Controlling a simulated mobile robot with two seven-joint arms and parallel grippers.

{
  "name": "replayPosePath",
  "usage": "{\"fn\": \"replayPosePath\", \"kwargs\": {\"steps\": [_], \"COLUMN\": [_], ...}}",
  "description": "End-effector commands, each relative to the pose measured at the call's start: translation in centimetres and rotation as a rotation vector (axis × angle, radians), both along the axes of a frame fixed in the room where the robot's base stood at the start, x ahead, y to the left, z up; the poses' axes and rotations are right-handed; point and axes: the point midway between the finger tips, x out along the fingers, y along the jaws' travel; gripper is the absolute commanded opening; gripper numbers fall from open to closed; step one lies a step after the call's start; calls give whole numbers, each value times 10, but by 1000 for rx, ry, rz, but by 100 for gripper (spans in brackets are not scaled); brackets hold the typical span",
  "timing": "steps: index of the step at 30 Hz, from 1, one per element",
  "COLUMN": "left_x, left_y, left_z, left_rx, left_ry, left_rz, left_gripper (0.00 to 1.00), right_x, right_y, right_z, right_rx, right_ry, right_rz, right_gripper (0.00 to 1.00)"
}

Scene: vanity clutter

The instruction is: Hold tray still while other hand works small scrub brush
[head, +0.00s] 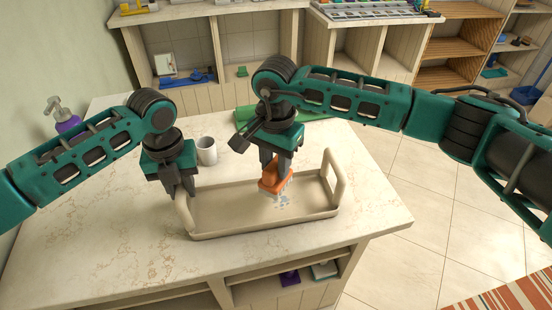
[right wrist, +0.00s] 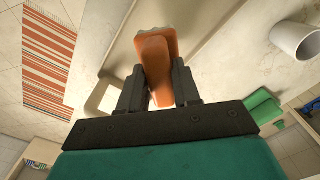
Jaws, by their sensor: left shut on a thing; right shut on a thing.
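A beige tray (head: 230,212) with an upright handle at each end stands on the marble counter. My left gripper (head: 181,193) is shut on the tray's left handle (head: 186,215), which its fingers partly hide. The small scrub brush (head: 274,181) is orange with pale bristles. My right gripper (head: 275,168) is shut on its body and holds it bristles down over the right half of the tray. Small bluish-white specks lie on the tray floor under the brush. The right wrist view shows the orange brush (right wrist: 154,62) between my right fingers (right wrist: 158,90).
A white cup (head: 207,151) stands behind the tray. A purple pump bottle (head: 63,118) is at the counter's back left. A green object (head: 245,113) lies behind my right gripper. The counter's front left (head: 100,240) is clear.

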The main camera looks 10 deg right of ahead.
Motion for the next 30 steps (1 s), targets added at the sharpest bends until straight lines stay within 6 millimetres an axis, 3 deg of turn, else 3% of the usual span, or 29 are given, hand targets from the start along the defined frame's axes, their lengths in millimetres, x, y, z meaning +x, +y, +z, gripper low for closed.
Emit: {"fn": "replayPosePath", "kwargs": {"steps": [19, 21, 30], "left_x": [0, 0, 0], "left_y": [0, 0, 0], "left_z": [0, 0, 0], "left_rx": [0, 0, 0], "left_ry": [-1, -1, -1], "left_rz": [0, 0, 0], "left_gripper": [1, 1, 1], "right_x": [-1, 0, -2], "right_y": [-2, -10, -37], "right_z": [-64, -63, -64], "right_rx": [-1, -1, -1], "right_ry": [4, 1, 1], "right_rz": [-1, -3, -2], "right_gripper": [8, 0, 0]}}
